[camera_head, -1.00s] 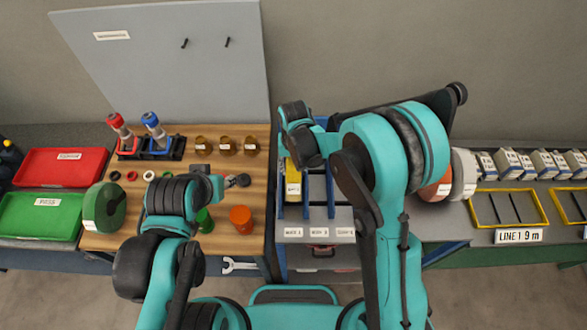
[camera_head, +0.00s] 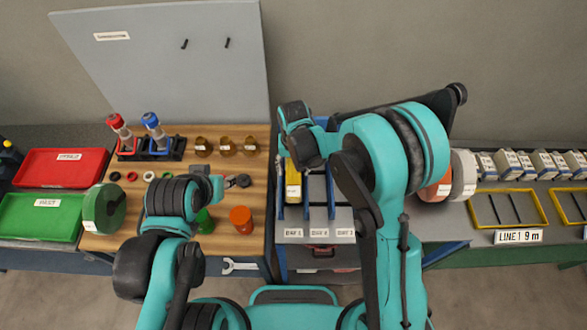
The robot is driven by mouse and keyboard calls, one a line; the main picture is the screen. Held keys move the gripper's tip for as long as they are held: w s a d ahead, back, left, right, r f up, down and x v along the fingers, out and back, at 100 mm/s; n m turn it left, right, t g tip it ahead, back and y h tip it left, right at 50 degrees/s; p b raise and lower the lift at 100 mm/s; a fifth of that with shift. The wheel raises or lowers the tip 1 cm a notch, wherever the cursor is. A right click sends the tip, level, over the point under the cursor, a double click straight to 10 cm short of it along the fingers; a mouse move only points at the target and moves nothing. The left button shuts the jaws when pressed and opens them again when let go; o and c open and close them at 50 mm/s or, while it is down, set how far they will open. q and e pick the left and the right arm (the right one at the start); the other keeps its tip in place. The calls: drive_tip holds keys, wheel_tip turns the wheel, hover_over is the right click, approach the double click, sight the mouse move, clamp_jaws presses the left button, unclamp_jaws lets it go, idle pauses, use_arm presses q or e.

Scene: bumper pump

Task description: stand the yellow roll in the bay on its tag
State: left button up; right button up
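The yellow roll (camera_head: 292,183) stands in the left slot of the blue-walled bay rack (camera_head: 307,211), behind the leftmost of its white front tags (camera_head: 293,233). Its far end is hidden by my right arm. My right gripper (camera_head: 290,155) is over the far end of that slot, mostly covered by its own wrist. I cannot tell whether its fingers touch the roll. My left gripper (camera_head: 236,182) is low over the wooden table, beside a small dark ring (camera_head: 243,180). Its finger opening is too small to read.
A green roll (camera_head: 104,208) stands at the table's left, near red (camera_head: 60,168) and green (camera_head: 42,217) trays. An orange cup (camera_head: 241,219) stands near the rack. An orange roll (camera_head: 436,189) and a white roll (camera_head: 463,175) stand right of my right arm.

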wheel_tip(320, 180, up, 11)
drive_tip(key=shift+r+p, duration=0.15)
drive_tip(key=shift+p, duration=0.15)
drive_tip(key=shift+s+d+r, duration=0.1)
drive_tip(key=shift+d+r, duration=0.05)
drive_tip(key=shift+r, duration=0.05)
drive_tip(key=s+d+r+t, duration=0.3)
drive_tip(key=s+d, duration=0.4)
drive_tip(key=d, duration=0.1)
drive_tip(key=s+d+r+t, duration=0.4)
drive_tip(key=s+d, duration=0.3)
drive_tip(key=d, duration=0.2)
drive_tip(key=shift+s+d+r, duration=0.15)
drive_tip(key=shift+s+d, duration=0.15)
